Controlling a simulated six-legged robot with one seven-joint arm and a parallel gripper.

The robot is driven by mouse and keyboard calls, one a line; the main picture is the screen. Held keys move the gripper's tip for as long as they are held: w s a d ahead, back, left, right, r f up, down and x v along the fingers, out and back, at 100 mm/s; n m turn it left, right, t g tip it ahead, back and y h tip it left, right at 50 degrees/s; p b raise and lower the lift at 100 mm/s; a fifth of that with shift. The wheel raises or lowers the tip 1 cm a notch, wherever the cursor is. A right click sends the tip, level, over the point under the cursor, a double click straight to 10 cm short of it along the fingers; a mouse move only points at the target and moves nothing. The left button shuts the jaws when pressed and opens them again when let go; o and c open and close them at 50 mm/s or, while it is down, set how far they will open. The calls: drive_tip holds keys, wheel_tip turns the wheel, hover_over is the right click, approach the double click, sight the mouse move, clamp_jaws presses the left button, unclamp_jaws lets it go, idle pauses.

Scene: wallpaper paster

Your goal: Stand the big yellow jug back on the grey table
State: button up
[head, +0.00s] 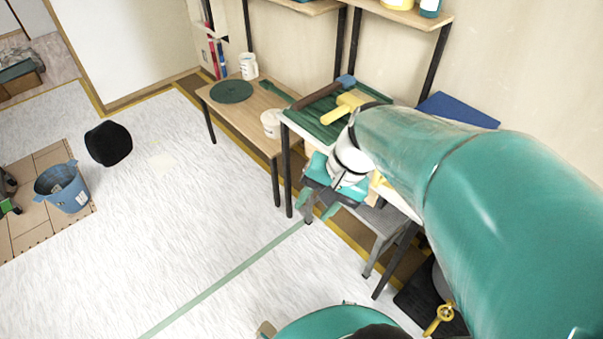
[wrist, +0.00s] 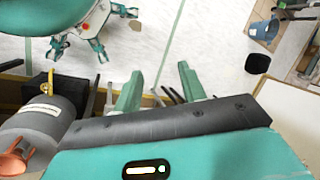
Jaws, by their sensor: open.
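My gripper (head: 320,206) is open, its two green fingers apart and pointing down, in front of the tall work table. No whole jug shows clearly in either view.
The tall table's green mat (head: 325,126) bears a yellow-headed tool (head: 342,108). A wooden bench (head: 262,101) with white tubs stands left of it. A blue bucket (head: 62,187) and black round object (head: 108,143) are far left.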

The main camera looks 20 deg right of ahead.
wheel_tip(320, 180, up, 8)
drive_tip(key=s+a+n+t+h, duration=0.2)
drive_tip(key=n+t+h, duration=0.2)
drive_tip(key=n, duration=0.3)
drive_tip(key=shift+a, duration=0.25)
drive_tip(key=shift+s, duration=0.1)
idle(0.4)
